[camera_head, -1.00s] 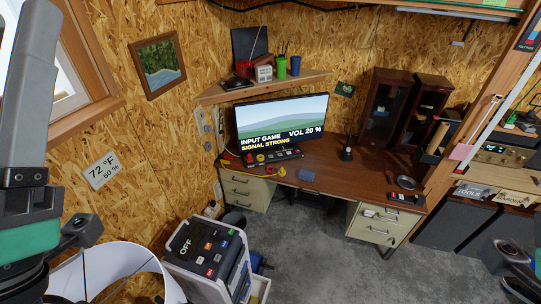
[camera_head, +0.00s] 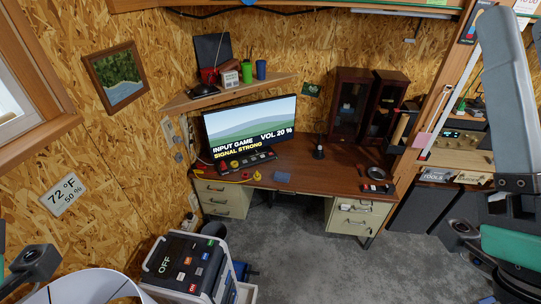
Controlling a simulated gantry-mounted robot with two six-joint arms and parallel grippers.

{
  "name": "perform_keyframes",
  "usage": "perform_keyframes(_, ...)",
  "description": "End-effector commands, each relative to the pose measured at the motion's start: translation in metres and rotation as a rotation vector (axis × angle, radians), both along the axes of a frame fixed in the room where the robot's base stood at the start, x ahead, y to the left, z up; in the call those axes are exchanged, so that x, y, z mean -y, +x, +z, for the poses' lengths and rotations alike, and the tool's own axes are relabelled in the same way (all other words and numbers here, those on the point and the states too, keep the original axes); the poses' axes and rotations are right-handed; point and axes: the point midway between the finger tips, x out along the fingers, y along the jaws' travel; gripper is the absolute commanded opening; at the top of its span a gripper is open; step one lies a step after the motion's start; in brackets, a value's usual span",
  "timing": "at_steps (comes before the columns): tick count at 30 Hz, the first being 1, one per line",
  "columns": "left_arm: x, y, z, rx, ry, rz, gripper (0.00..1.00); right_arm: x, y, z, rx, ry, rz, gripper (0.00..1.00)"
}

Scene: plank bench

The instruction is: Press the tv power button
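The tv (camera_head: 250,125) stands on the brown desk by the back wall. Its screen is lit and reads "INPUT GAME", "VOL 20 %" and "SIGNAL STRONG". A dark panel (camera_head: 178,273) with a large "OFF" label and several coloured buttons lies tilted on a white cart at the lower front. A red button (camera_head: 193,288) is near its lower edge; its label is too small to read surely. A dark part of my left arm shows at the lower left edge, beside a white lampshade. My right arm enters at the right. Neither gripper's fingertips show clearly, and neither arm touches the panel or tv.
A row of controls (camera_head: 247,161) sits on the desk below the tv. The white lampshade (camera_head: 85,290) is left of the panel. Two dark cabinets (camera_head: 365,105) stand at the desk's right. Grey floor (camera_head: 290,260) is clear right of the cart.

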Motion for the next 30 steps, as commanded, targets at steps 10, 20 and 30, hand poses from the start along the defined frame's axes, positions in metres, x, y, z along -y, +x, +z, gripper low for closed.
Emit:
perform_keyframes(10, 0.0000, 0.0000, 0.0000, 0.000, 0.000, 0.000, 0.50, 0.0000, 0.0000, 0.0000, 0.000, 0.000, 0.000, 0.00)
perform_keyframes(20, 0.0000, 0.0000, 0.0000, 0.000, 0.000, 0.000, 0.50, 0.0000, 0.0000, 0.0000, 0.000, 0.000, 0.000, 0.00)
perform_keyframes(30, 0.0000, 0.0000, 0.0000, 0.000, 0.000, 0.000, 0.50, 0.0000, 0.0000, 0.0000, 0.000, 0.000, 0.000, 0.00)
